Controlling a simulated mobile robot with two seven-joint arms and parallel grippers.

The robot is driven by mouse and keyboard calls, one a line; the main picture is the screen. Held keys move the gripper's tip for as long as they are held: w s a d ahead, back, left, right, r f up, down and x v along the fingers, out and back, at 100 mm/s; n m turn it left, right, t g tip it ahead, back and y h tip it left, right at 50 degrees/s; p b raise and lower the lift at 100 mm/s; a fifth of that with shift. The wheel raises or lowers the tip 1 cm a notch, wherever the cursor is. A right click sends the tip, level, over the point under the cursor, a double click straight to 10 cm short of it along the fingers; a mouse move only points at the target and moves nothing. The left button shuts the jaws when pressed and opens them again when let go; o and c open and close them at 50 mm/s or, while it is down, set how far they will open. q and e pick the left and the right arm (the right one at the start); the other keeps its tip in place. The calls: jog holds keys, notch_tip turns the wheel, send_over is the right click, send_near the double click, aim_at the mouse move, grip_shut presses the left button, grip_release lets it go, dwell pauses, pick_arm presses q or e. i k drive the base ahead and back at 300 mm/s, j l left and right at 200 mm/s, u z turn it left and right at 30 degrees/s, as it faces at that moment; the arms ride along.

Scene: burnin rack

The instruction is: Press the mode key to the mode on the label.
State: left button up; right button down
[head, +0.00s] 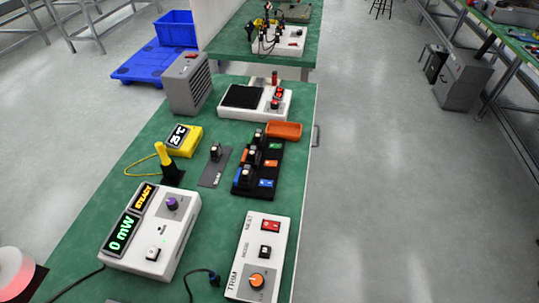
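A white meter box (176,240) stands at the front left of the green table. Its green display (121,235) reads "0 mW", and a smaller yellow display (144,199) reads "STEADY". A purple knob (172,203) and a small pale key (153,253) sit on its top; the key's marking is too small to read. I cannot tell for certain which key is the mode key. A black rack (243,188) holds several small modules, with green, orange and blue labels (266,183) whose writing I cannot read. Neither gripper is in view.
A white box marked "TRIM" (241,266) has a red key, a dark key and an orange knob. A yellow "25°C" meter (185,138), grey plate (212,176), orange tray (285,130) and grey heater-like box (188,87) stand behind.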

aim_at(265, 250)
jog(key=k+l+u, duration=0.15)
jog(key=k+u, duration=0.35)
jog(key=k+j+u, duration=0.1)
jog(key=k+u, duration=0.4)
jog(key=k, duration=0.2)
